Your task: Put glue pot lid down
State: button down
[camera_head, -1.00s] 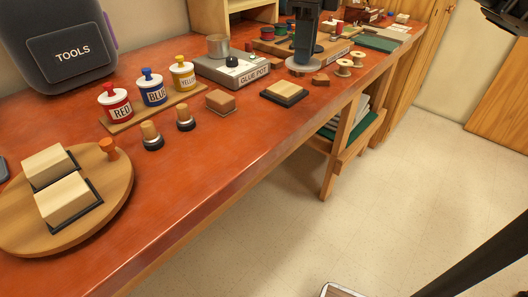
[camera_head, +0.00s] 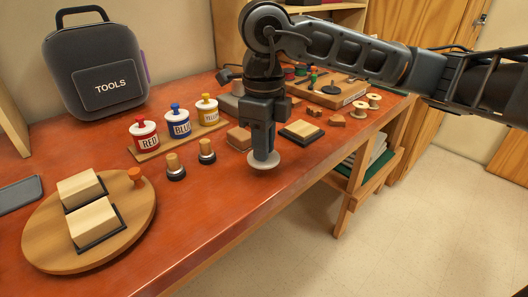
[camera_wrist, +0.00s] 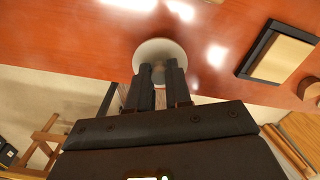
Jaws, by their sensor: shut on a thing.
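The glue pot lid (camera_head: 263,166) is a pale round disc with a small knob. My gripper (camera_head: 264,154) points down and is shut on the knob, with the disc flat below the fingertips. The lid is at or just above the red bench top, near its front edge; I cannot tell if it touches. In the wrist view the lid (camera_wrist: 158,47) shows beyond the fingertips (camera_wrist: 160,75). The glue pot's grey base (camera_head: 228,104) is mostly hidden behind my gripper.
A black-edged wooden block (camera_head: 301,131) lies right of the lid, and a small wooden block (camera_head: 239,138) is behind left. Two wood-topped stampers (camera_head: 206,152) and the red, blue and yellow pots (camera_head: 180,125) stand left. Bare bench (camera_head: 215,207) lies front left.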

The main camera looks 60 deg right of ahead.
jog(key=shift+f, duration=1.35)
jog(key=shift+f, duration=0.2)
jog(key=c, duration=1.1)
grip_release()
jog(key=shift+r, duration=0.1)
jog(key=shift+o, duration=0.2)
notch_tip(320, 180, up, 12)
jog(key=shift+r, duration=0.15)
